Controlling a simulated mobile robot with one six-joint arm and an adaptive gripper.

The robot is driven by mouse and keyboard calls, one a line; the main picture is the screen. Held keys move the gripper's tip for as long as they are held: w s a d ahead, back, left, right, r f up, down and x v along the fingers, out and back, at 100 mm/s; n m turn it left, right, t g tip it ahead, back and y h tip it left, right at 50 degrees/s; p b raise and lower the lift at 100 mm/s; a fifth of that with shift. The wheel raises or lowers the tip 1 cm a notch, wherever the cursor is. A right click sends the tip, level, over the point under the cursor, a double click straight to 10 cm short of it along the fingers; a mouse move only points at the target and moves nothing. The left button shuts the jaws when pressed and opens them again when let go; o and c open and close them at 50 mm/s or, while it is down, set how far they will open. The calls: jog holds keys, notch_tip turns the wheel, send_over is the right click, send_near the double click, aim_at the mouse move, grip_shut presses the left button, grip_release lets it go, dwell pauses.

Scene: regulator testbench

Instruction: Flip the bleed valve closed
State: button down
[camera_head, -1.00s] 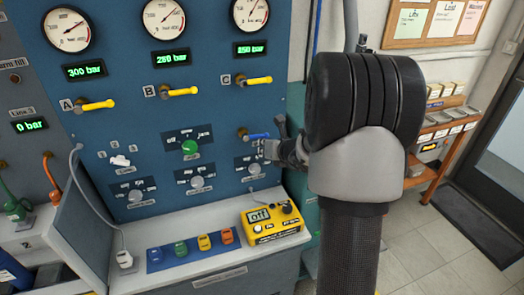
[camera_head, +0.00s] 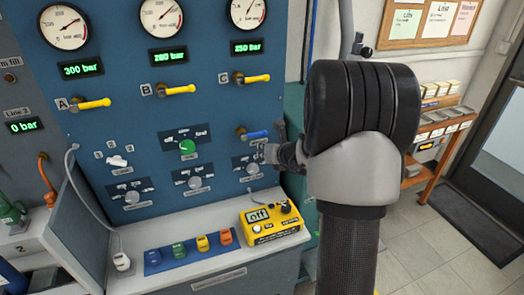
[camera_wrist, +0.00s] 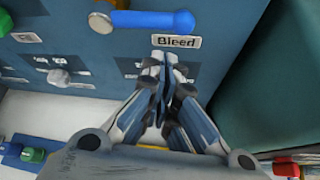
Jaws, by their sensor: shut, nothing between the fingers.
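The bleed valve has a blue lever (camera_head: 256,135) on the blue panel, right of centre. In the wrist view the lever (camera_wrist: 150,21) lies nearly level, pointing right from its brass stem (camera_wrist: 104,14). The "Bleed" label (camera_wrist: 176,41) is just below its right end. My gripper (camera_wrist: 163,68) is shut and empty, its tips just below the label and apart from the lever in the picture. In the head view my gripper (camera_head: 268,152) is just below and right of the lever. My wrist and arm hide part of the panel's right edge.
Yellow levers A (camera_head: 95,103), B (camera_head: 178,90) and C (camera_head: 252,78) stick out above. Selector knobs (camera_head: 195,182) sit lower on the panel. A yellow meter (camera_head: 270,224) stands on the ledge below my gripper. A teal cabinet (camera_wrist: 275,90) is close on the right.

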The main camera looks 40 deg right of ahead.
jog(key=a+f+p+v, duration=0.1)
jog(key=p+v, duration=0.1)
jog(key=v, duration=0.7)
jog(key=shift+s+a, duration=0.25)
jog(key=shift+s, duration=0.2)
